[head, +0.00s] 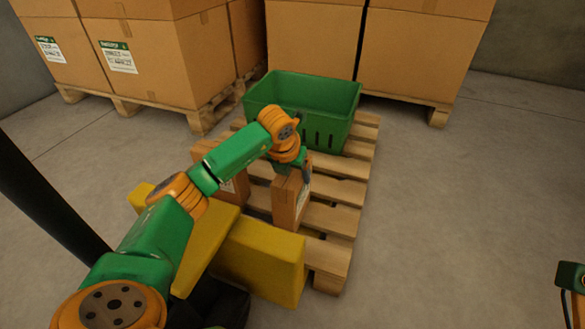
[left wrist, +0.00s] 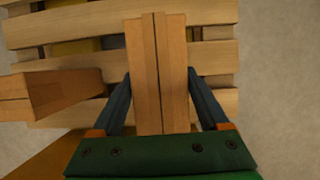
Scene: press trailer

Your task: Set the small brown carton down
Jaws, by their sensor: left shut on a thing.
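The small brown carton (head: 286,203) is upright at the near right part of the wooden pallet (head: 335,190). My left gripper (head: 291,172) is shut on its upper part from above. In the left wrist view the carton (left wrist: 158,70) stands between the two dark fingers of the gripper (left wrist: 160,105). Whether its underside touches the slats cannot be told. A second brown carton (head: 240,187) stands on the pallet to the left, partly hidden by my arm; it also shows in the left wrist view (left wrist: 62,92), apart from the held one. Part of my right arm shows at the right edge, its fingers unclear.
A green crate (head: 325,100) stands at the pallet's far end. Yellow blocks (head: 265,260) lie against the pallet's near side. Large cartons on pallets (head: 155,65) line the back. Bare slats show right of the held carton, and the floor on the right is clear.

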